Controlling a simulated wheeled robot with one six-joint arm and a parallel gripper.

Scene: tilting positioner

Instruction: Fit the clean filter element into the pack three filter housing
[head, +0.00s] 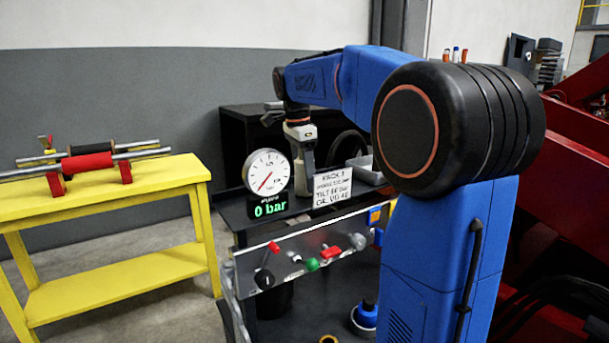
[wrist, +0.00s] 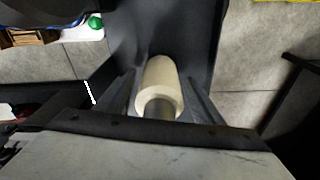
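A cream, hollow filter element (wrist: 160,82) lies between the two fingers of my gripper (wrist: 160,95) in the wrist view. The fingers appear to press on its sides, and a grey core shows at its near end. In the head view my gripper (head: 306,172) points down behind the gauge and the sign, over the dark bench. Its fingertips and the element are mostly hidden there. I cannot make out the filter housing itself in either view.
A round gauge (head: 267,171) stands above a green display (head: 271,207) reading 0 bar. Below is a metal valve panel (head: 310,259) with coloured knobs. A yellow bench (head: 130,195) with rollers is at left. My blue arm hides the bench's right side.

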